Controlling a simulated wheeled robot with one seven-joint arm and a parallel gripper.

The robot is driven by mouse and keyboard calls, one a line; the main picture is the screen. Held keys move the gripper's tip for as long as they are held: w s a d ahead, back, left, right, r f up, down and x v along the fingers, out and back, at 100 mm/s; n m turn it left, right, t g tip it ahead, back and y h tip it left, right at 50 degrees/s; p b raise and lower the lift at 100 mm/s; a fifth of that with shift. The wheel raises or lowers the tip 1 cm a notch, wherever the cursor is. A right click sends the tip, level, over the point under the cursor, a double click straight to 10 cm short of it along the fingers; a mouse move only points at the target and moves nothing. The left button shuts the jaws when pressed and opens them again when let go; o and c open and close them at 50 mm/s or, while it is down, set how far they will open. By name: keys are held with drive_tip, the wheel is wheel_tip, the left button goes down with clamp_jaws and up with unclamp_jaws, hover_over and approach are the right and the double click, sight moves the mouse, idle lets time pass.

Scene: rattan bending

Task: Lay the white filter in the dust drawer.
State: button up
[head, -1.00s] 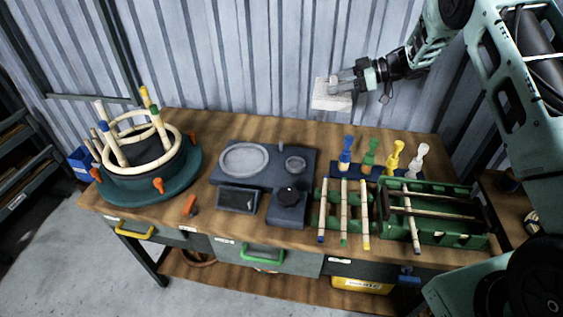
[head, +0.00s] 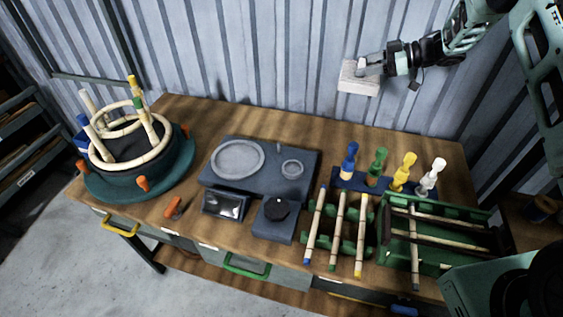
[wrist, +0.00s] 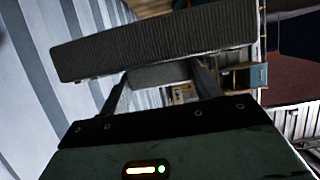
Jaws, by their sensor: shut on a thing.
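The white filter (head: 357,79) is a pale flat block held up in the air near the corrugated wall, above the back of the workbench. My gripper (head: 368,66) is shut on it. In the wrist view the ribbed filter (wrist: 155,42) spans the fingertips, slightly tilted, and hides part of the fingers. Drawers sit under the bench's front edge: one with a yellow handle (head: 120,228), one with a green handle (head: 246,266). I cannot tell which one is the dust drawer. No drawer shows as clearly pulled out.
On the workbench (head: 265,117) stand a round teal jig with pale rattan rings (head: 130,150), a dark heater unit (head: 258,175), several coloured brushes (head: 375,168) and a green rack with rods (head: 440,235). An orange-handled tool (head: 174,208) lies near the front. The back strip is clear.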

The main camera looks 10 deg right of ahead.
drive_tip(key=shift+s+a+f, duration=0.15)
drive_tip(key=shift+a+f, duration=0.1)
drive_tip(key=shift+f, duration=0.2)
drive_tip(key=shift+f+b, duration=5.3)
drive_tip(key=shift+f, duration=7.5)
drive_tip(key=shift+f, duration=0.15)
drive_tip(key=o, duration=1)
